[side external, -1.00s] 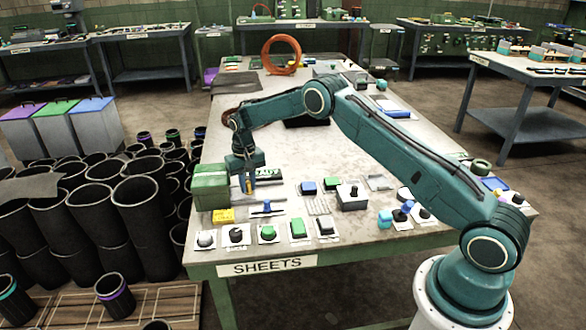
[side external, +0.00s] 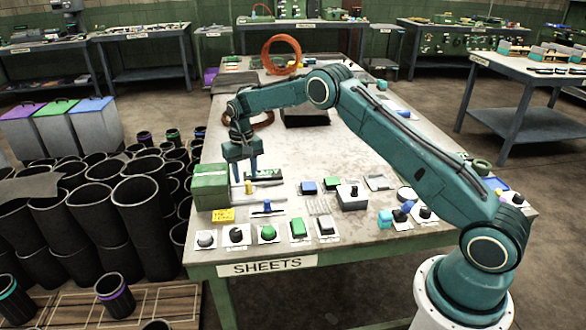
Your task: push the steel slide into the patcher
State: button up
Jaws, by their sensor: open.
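A green box-shaped machine (side external: 211,187), which may be the patcher, stands at the left edge of the SHEETS table. Beside its right side is a low strip with an upright yellow knob (side external: 249,187). Just in front, a flat pale metal plate carries a blue knob (side external: 267,207). I cannot tell which of these is the steel slide. My gripper (side external: 247,173) points down, open and empty, above the yellow knob and right of the green machine. A dark green piece with white lettering (side external: 268,174) lies behind it, partly hidden by a finger.
A yellow label (side external: 223,215) lies before the machine. A row of buttons and knobs, including a green button (side external: 268,233), lines the front edge. A grey box with a black knob (side external: 352,197) stands to the right. The table's middle (side external: 320,150) is mostly clear.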

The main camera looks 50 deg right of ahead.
notch_tip(320, 180, up, 10)
dwell(0.5)
jog(key=s+a+r+n+t, duration=0.1)
jog(key=s+a+r, duration=0.2)
jog(key=s+r, duration=0.65)
jog(key=s+a+r+n+t, duration=0.1)
jog(key=s+a+r+t, duration=0.1)
jog(key=s+r, duration=0.75)
jog(key=s+a+f+n+t, duration=0.1)
jog(key=s, duration=1.1)
jog(key=s+a+f+n+t, duration=0.1)
jog(key=s+a+f, duration=0.1)
jog(key=s, duration=1.1)
jog(key=shift+f+n+t, duration=0.2)
jog(key=shift+n+t, duration=0.1)
